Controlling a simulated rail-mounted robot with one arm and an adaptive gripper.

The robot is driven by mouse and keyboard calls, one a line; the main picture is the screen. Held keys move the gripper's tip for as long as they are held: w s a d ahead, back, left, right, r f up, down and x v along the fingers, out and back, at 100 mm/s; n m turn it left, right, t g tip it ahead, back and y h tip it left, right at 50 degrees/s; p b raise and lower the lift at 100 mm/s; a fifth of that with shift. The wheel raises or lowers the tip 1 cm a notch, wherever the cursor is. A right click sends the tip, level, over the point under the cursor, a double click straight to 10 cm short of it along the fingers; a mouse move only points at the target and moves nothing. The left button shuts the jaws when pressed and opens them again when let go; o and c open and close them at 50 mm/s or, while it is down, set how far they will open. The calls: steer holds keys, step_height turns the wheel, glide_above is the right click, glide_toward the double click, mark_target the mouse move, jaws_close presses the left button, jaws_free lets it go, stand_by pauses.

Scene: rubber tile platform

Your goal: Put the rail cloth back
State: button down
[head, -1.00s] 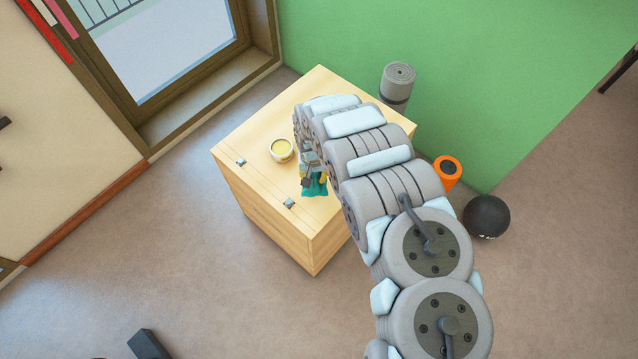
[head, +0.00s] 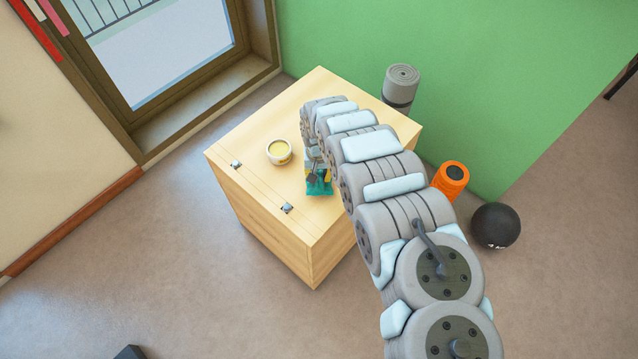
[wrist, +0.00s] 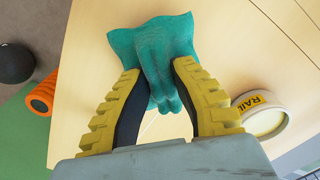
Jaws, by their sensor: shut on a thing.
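The rail cloth (head: 320,187) is a teal cloth at the top of the wooden box, near its middle. In the wrist view the cloth (wrist: 152,48) is bunched between the two yellow ridged fingers of my gripper (wrist: 158,85), with its far part spread out beyond them. My gripper (head: 316,172) is shut on the cloth. I cannot tell whether the cloth is lifted or still touches the box top.
The wooden box (head: 318,95) has metal latches (head: 287,208) along its front-left edge. An orange roller (head: 451,179), a black ball (head: 495,226) and a rolled grey mat (head: 400,88) stand right of and behind it. A green wall (head: 470,70) rises behind. The floor at left is clear.

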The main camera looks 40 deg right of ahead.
mark_target(319, 182)
steer(key=shift+s+f+b, duration=0.15)
steer(key=shift+f+b, duration=1.35)
steer(key=shift+f, duration=0.1)
steer(key=shift+f, duration=0.1)
steer(key=c, duration=1)
jaws_free()
steer(key=shift+c, duration=0.2)
step_height(319, 182, up, 12)
steer(key=p, duration=0.5)
steer(key=shift+r, duration=0.2)
